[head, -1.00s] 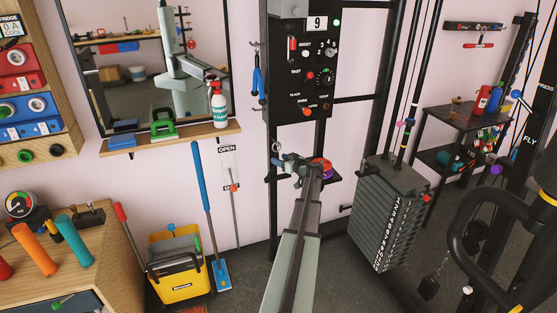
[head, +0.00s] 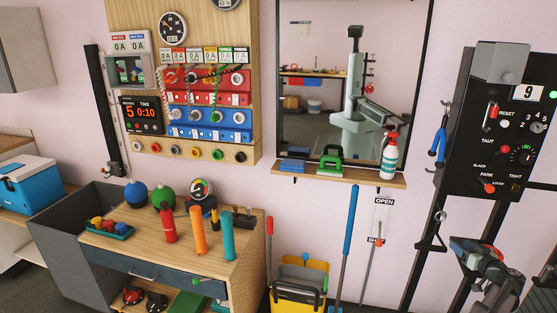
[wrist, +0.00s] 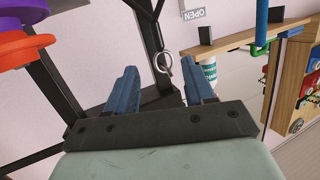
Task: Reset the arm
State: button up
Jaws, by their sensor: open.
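My gripper (head: 482,247) is at the lower right of the head view, in front of the black rack and below the control panel. In the wrist view its two blue fingers (wrist: 158,84) stand wide apart with nothing gripped between them. A small metal ring (wrist: 163,63) on a dark strap or bar shows in the gap, apart from the fingers. I cannot tell its distance from them.
Purple and orange discs (wrist: 25,48) are close at the wrist view's upper left. The black control panel (head: 503,130) is above my gripper. A wall shelf (head: 350,179) with a spray bottle (head: 389,157) and the wooden workbench (head: 165,257) are to the left.

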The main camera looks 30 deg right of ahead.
jog(key=s+a+f+m+g+y, duration=0.2)
jog(key=s+a+f+m+g, duration=0.1)
jog(key=a+f+m, duration=0.25)
jog(key=s+a+f+m+g+y, duration=0.2)
jog(key=s+a+f+m+g, duration=0.1)
jog(key=a+f+m, duration=0.3)
jog(key=w+a+f+n+g+y, duration=0.1)
jog(key=w+a+f+g+y, duration=0.2)
jog(key=a+f, duration=0.9)
jog(key=w+a+f+n+g+y, duration=0.1)
jog(key=a+f+n+g, duration=0.2)
jog(key=a, duration=0.7)
jog(key=w+a+f+n+g, duration=0.2)
jog(key=a+f, duration=0.3)
jog(key=a, duration=0.4)
jog(key=w+a+f+n+g+y, duration=0.1)
jog(key=a+f+n+g, duration=0.2)
jog(key=a, duration=0.7)
jog(key=s+a+f+n+g+h, duration=0.1)
jog(key=s+a+f+n, duration=0.1)
jog(key=a, duration=0.7)
jog(key=s+a+f+n+g, duration=0.1)
jog(key=s+a+f+n, duration=0.1)
jog(key=a, duration=0.6)
jog(key=s+a+f+n+g+h, duration=0.1)
jog(key=s+a+f+n+g, duration=0.1)
jog(key=a, duration=0.7)
jog(key=shift+a+f+n+h, duration=0.3)
jog(key=shift+f+n, duration=0.2)
jog(key=shift+n, duration=0.65)
